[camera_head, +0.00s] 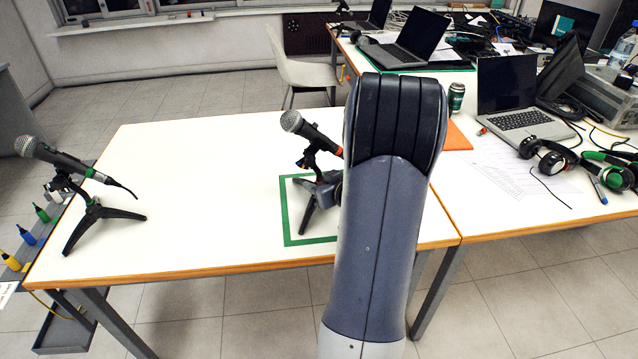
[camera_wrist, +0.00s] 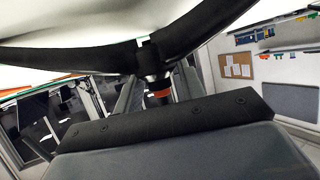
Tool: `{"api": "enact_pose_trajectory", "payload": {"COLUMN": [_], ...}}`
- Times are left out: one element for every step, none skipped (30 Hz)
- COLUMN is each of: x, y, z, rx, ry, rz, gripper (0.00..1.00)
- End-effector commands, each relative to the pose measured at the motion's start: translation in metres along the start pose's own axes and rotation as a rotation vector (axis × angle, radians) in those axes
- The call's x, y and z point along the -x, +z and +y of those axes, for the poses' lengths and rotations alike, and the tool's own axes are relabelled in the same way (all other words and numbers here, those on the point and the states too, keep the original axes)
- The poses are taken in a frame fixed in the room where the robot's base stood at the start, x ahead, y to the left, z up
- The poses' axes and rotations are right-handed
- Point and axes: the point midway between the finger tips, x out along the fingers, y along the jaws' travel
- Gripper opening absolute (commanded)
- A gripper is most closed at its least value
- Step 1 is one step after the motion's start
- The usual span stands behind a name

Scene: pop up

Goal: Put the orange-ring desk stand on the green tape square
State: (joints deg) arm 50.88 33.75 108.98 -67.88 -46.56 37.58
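The desk stand (camera_head: 308,217) with the orange ring holds a tilted microphone (camera_head: 299,124). In the head view its visible feet stand over the area inside the green tape square (camera_head: 284,215). My arm hides the right part of the square and of the stand. In the wrist view dark curved parts, seemingly of the stand (camera_wrist: 75,58), fill the upper part, very close, with an orange ring (camera_wrist: 160,93) in the middle.
A second microphone stand (camera_head: 92,218) with a green ring stands at the table's left end. The white table (camera_head: 190,190) is clear between the stands. A can (camera_head: 456,98), a laptop (camera_head: 520,105), headphones (camera_head: 548,155) and cables occupy the right table.

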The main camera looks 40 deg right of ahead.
Motion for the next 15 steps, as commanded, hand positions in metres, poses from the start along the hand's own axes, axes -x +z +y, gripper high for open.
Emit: {"api": "enact_pose_trajectory", "payload": {"x": [0.001, 0.003, 0.007, 0.011, 0.016, 0.024, 0.030, 0.037, 0.046, 0.054, 0.061, 0.070, 0.075, 0.081, 0.089], "y": [-0.003, -0.004, -0.004, -0.004, -0.004, -0.004, -0.005, -0.005, -0.005, -0.005, -0.005, -0.005, -0.005, -0.004, -0.005], "z": [0.000, 0.000, 0.001, 0.001, 0.001, 0.001, 0.001, 0.001, 0.002, 0.002, 0.002, 0.002, 0.002, 0.002, 0.002], "rx": [0.001, 0.001, 0.000, 0.000, 0.000, -0.001, 0.000, -0.001, -0.001, -0.001, -0.001, -0.001, -0.001, -0.001, 0.000], "ry": [0.000, 0.001, 0.002, 0.002, 0.003, 0.004, 0.004, 0.005, 0.005, 0.007, 0.006, 0.006, 0.006, 0.005, 0.006], "rz": [0.001, 0.000, 0.001, 0.001, 0.001, 0.001, 0.001, 0.001, 0.001, 0.001, 0.001, 0.001, 0.001, 0.001, 0.001], "gripper": [0.38, 0.38, 0.38, 0.38, 0.38, 0.38, 0.38, 0.38, 0.38, 0.38, 0.38, 0.38, 0.38, 0.38, 0.38]}}
